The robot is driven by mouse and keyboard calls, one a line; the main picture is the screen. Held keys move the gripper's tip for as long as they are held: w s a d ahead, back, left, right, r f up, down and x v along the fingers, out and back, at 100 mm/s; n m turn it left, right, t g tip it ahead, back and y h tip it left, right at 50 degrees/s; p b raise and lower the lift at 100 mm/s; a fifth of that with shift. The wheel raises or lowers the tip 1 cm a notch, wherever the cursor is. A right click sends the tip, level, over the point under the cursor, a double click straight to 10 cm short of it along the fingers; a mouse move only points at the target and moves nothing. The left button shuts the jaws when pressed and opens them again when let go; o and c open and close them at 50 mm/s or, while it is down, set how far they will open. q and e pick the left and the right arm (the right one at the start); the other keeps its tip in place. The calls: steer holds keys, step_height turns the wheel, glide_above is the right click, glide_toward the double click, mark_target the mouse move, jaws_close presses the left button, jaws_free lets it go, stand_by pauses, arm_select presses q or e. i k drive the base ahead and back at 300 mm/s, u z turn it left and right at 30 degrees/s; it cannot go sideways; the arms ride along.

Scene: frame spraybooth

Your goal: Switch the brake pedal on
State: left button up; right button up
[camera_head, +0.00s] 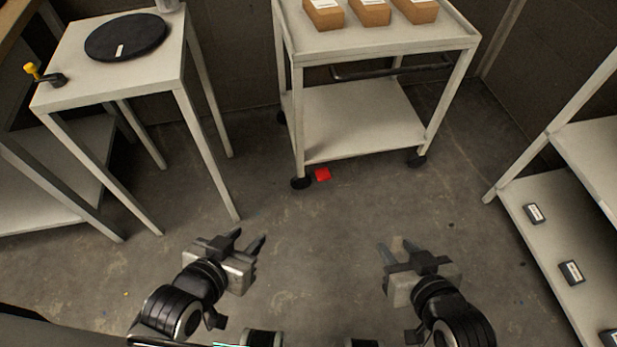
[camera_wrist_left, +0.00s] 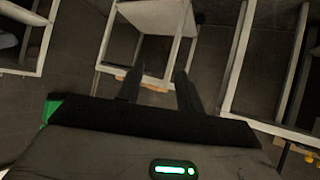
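A small red pedal (camera_head: 322,174) sits low by the front left caster of the white cart (camera_head: 375,131), close to the floor. I take it to be the brake pedal; its exact tilt is too small to tell. My left gripper (camera_head: 249,236) is open and empty above the floor, nearer to me and left of the pedal. Its two spread fingers (camera_wrist_left: 157,82) also show in the left wrist view, with nothing between them. My right gripper (camera_head: 397,245) is open and empty, nearer to me and right of the pedal. I cannot make out the pedal in the left wrist view.
Several brown boxes (camera_head: 369,12) sit on the cart's top. A white shelf (camera_head: 552,240) with small dark boxes stands at right. The floor before the cart is clear.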

mark_target(322, 175)
steer(key=z, duration=0.6)
steer(key=k, duration=1.35)
steer(key=z, duration=1.05)
steer(key=i, duration=1.7)
steer(key=u, duration=1.15)
steer(key=i, duration=0.55)
steer(key=u, duration=0.65)
